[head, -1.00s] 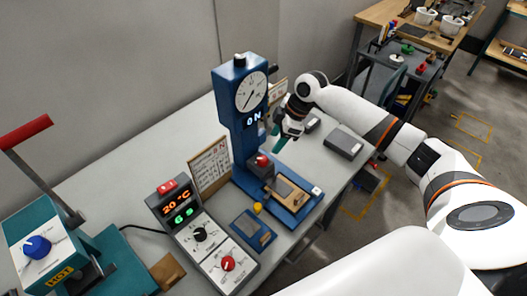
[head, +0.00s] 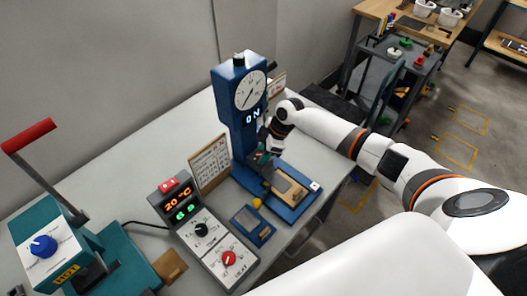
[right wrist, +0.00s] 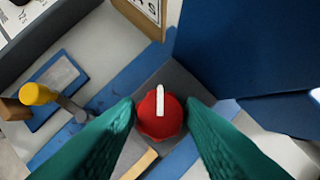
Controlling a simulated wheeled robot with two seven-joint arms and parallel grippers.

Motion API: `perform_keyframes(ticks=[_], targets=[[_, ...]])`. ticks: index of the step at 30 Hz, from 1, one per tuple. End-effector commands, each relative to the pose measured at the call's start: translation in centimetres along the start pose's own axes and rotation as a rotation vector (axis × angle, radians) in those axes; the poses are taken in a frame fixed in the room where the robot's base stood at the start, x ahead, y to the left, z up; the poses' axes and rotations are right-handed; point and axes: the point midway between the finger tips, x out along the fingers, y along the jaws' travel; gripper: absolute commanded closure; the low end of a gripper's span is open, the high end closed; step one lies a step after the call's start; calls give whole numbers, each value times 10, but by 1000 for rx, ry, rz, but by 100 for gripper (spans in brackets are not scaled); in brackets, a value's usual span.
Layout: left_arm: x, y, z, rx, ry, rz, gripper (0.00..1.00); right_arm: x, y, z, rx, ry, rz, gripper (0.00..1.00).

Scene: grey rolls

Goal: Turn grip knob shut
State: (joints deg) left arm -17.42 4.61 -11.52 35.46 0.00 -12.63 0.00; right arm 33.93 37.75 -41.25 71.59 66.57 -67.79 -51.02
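The grip knob is red with a white pointer line, and in the right wrist view the knob (right wrist: 160,122) sits on a dark grey block (right wrist: 183,80) of the blue tester, its line pointing to the top of the picture. My right gripper (right wrist: 160,106) has its two teal fingers apart, one on each side of the knob; whether they touch it I cannot tell. In the head view the right gripper (head: 264,156) is at the front of the blue tester (head: 240,118) and hides the knob. My left gripper is not in view.
A control box (head: 215,240) with displays and two knobs stands left of the tester, with a small blue plate (head: 252,228) between. A teal hot press (head: 50,240) is at the far left. A printed board (head: 208,162) leans behind. The grey table's back left is clear.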

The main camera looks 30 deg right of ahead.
Motion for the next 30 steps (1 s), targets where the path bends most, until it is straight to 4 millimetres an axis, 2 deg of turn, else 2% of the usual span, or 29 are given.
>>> perform_keyframes(ticks=[1,4,5,17,30], targets=[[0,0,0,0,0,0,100,0,0,0,0,0,0,72],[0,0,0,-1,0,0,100,0,0,0,0,0,0,88],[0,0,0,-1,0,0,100,0,0,0,0,0,0,91],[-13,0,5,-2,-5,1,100,-3,1,2,83,-1,-32,91],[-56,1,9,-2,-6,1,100,-5,4,4,425,-2,-173,91]])
